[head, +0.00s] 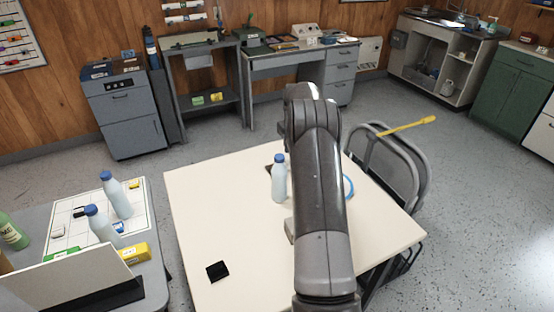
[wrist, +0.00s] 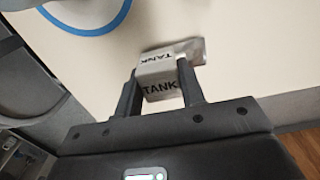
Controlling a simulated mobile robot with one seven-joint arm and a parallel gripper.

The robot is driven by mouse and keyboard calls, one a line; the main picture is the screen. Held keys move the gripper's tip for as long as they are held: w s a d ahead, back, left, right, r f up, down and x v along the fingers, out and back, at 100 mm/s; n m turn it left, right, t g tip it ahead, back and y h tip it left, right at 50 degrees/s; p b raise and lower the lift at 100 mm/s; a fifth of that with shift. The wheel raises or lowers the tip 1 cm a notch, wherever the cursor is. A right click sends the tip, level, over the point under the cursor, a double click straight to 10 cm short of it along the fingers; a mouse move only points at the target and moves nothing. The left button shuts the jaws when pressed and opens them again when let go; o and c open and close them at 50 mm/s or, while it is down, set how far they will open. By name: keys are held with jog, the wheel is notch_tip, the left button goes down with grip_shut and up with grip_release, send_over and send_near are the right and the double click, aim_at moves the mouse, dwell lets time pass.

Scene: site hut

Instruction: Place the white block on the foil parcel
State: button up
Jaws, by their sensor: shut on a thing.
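The white block (wrist: 157,71), with "TANK" printed on its faces, is between the two fingers of my gripper (wrist: 160,92) in the wrist view. My gripper is shut on it. The silver-grey foil parcel (wrist: 197,48) shows just beyond the block, partly hidden by it and a finger. The block overlaps the parcel in this view; I cannot tell whether they touch. In the head view my arm hides the gripper and the block. A small greyish piece, likely the parcel (head: 289,229), shows at the arm's left edge on the cream table.
The cream table (head: 200,200) carries a blue-capped bottle (head: 279,180) close left of my arm, a black square (head: 217,270) and a blue ring (head: 348,186), also in the wrist view (wrist: 88,18). A folding chair (head: 400,165) stands at right. The table's left part is mostly clear.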

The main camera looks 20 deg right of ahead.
jog(key=w+a+f, duration=0.4)
jog(key=w, duration=0.1)
jog(key=shift+w+a+f, duration=0.15)
jog(key=shift+a, duration=0.2)
jog(key=shift+f, duration=2)
jog(key=shift+f, duration=0.2)
jog(key=o, duration=1)
